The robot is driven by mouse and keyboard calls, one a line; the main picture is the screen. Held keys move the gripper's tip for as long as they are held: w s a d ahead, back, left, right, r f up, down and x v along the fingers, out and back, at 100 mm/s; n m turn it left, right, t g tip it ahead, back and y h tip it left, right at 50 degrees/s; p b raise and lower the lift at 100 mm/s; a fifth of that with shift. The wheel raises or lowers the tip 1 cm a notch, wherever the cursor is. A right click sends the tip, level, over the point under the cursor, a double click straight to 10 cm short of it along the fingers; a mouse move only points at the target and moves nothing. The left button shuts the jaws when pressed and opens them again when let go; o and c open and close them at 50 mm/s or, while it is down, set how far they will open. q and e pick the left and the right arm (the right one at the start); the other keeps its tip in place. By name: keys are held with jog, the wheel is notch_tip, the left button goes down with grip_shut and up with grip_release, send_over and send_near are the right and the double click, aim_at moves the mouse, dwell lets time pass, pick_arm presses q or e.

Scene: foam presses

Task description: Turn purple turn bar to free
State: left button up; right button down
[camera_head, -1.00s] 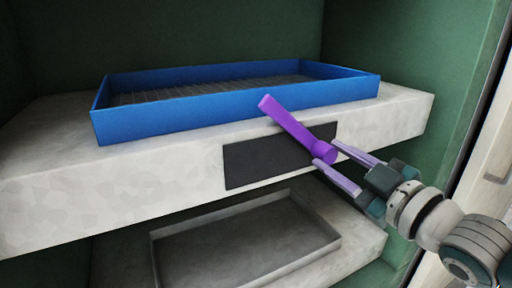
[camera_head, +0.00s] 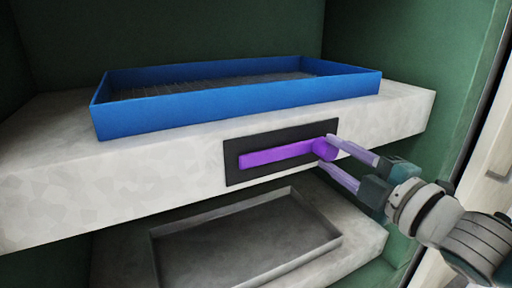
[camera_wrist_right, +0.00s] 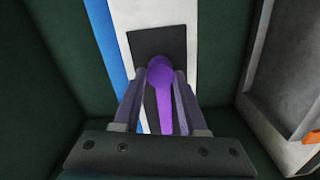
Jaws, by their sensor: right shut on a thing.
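The purple turn bar (camera_head: 275,154) lies nearly level along the dark plate (camera_head: 236,172) on the front face of the upper pale slab. Its round hub is at the plate's right end. My right gripper (camera_head: 326,150) is shut on the hub end of the turn bar, with one finger above and one below. In the right wrist view the bar (camera_wrist_right: 162,90) shows between the two fingers (camera_wrist_right: 158,92). My left gripper is not in view.
A blue tray (camera_head: 240,106) with a wire-like floor sits on the upper slab (camera_head: 90,185). A grey shallow tray (camera_head: 245,245) lies on the lower slab below. Green walls enclose the back and sides.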

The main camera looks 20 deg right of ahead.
dwell(0.6)
jog(key=shift+c, duration=2.2)
grip_release()
jog(key=s, duration=1)
jog(key=shift+d, duration=0.4)
jog(key=shift+w, duration=0.1)
